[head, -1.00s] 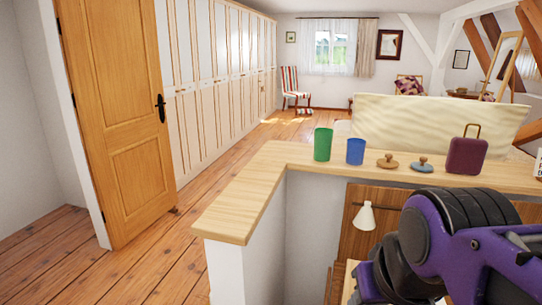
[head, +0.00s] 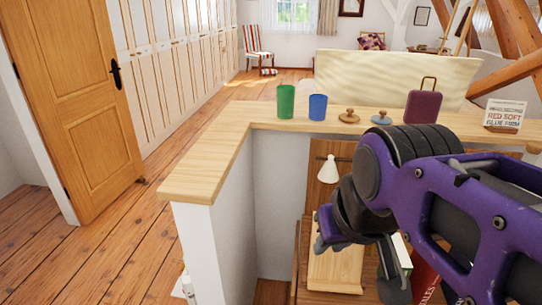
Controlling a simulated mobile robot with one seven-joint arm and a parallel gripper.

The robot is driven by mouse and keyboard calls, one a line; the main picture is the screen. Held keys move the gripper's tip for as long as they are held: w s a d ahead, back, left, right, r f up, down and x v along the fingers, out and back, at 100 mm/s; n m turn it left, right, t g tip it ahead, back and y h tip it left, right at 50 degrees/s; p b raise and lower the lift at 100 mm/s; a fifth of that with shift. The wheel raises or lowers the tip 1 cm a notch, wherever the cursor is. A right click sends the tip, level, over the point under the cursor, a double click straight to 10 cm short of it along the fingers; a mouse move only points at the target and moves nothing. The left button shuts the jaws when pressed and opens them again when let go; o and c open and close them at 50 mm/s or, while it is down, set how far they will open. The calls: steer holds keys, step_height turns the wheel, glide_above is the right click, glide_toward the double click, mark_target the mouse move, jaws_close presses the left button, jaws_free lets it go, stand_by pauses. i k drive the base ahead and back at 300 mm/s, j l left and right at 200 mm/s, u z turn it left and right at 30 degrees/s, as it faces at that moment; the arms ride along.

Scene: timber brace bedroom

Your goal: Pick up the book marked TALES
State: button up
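A red book (head: 426,284) with white lettering stands at the bottom right of the head view, mostly hidden behind my purple arm. Only part of its lettering shows, and I cannot read it for certain as TALES. A pale book with a green edge (head: 402,252) stands just left of it, also partly covered. My gripper (head: 328,240) points downward, left of these books in the picture and in front of a light wooden board (head: 335,272). Its fingers are dark and partly hidden by my wrist, so their opening is unclear.
A wooden ledge (head: 205,170) bears a green cup (head: 286,102), a blue cup (head: 318,107), two knobbed lids, a maroon case (head: 423,107) and a lettered sign (head: 504,115). A white lamp (head: 328,169) is below. Open floor lies left.

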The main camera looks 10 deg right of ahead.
mark_target(425, 280)
steer(key=z, duration=1.45)
